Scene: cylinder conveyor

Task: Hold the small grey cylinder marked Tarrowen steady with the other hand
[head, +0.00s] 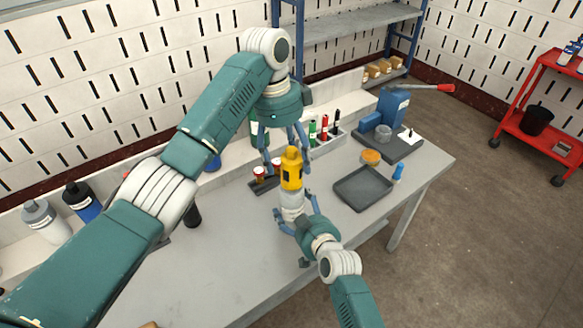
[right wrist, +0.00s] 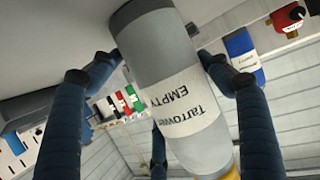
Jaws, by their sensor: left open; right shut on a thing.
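The small grey cylinder (head: 292,204) is held upright above the table by my right gripper (head: 296,214). In the right wrist view the cylinder (right wrist: 195,145) fills the middle, its white label reading "Tarrowen" and "EMPTY". My right fingers lie on both sides of it. A yellow cap-like part (head: 291,172) with a dark opening sits on the cylinder's top. My left gripper (head: 284,158) is open, pointing down at the yellow part with fingers to either side; I cannot tell whether they touch it. The left gripper partly hides what lies behind.
An empty dark tray (head: 364,188) lies right of the cylinder, near an orange-topped dish (head: 371,157) and a blue bottle (head: 398,172). A blue press (head: 392,105) stands at the back right. Marker-like bottles (head: 324,128) stand behind. The table's front left is mostly clear.

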